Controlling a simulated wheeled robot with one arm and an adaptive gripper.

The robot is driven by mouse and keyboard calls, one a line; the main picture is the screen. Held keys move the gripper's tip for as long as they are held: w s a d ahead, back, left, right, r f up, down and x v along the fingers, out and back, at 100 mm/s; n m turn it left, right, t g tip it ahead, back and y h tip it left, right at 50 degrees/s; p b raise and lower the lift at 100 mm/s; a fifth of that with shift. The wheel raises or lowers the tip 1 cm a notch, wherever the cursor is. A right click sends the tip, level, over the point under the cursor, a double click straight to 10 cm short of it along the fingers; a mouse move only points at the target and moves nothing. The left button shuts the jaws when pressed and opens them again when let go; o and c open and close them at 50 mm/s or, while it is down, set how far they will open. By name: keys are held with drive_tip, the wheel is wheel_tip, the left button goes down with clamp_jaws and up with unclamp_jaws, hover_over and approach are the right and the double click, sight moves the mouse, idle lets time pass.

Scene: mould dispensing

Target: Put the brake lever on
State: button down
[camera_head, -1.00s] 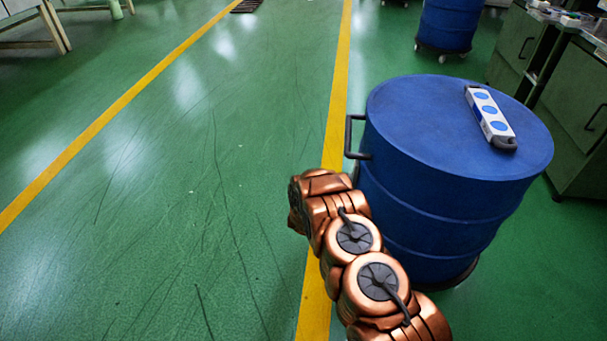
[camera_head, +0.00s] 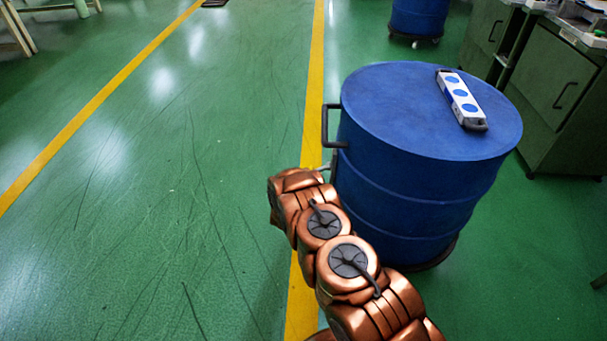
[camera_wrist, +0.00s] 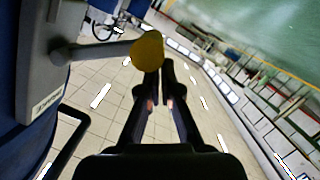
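In the wrist view, a grey lever with a yellow knob (camera_wrist: 148,48) sticks out to the right from a grey panel (camera_wrist: 40,75) at the left. My gripper (camera_wrist: 160,70), with black fingers, points forward just below and right of the knob. Its fingertips nearly meet, with only a narrow gap and nothing seen between them. The knob overlaps the fingertips closely in the picture; I cannot tell if they touch. In the head view, my copper arm hides the gripper, and only a small bit of light rod shows beside the drum.
A blue drum (camera_head: 410,190) with a black handle (camera_head: 326,128) stands right beside my arm. A white power strip (camera_head: 460,98) lies on its top. Another blue drum (camera_head: 418,18) and green cabinets (camera_head: 565,100) stand behind.

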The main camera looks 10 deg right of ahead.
drive_tip(key=shift+f, duration=0.15)
drive_tip(key=s+a+r, duration=0.4)
drive_tip(key=s+a, duration=0.3)
drive_tip(key=s, duration=0.1)
drive_tip(key=shift+a+r+p, duration=0.15)
drive_tip(key=shift+r+p, duration=0.2)
drive_tip(key=shift+p, duration=0.1)
drive_tip(key=shift+w, duration=0.1)
idle(0.5)
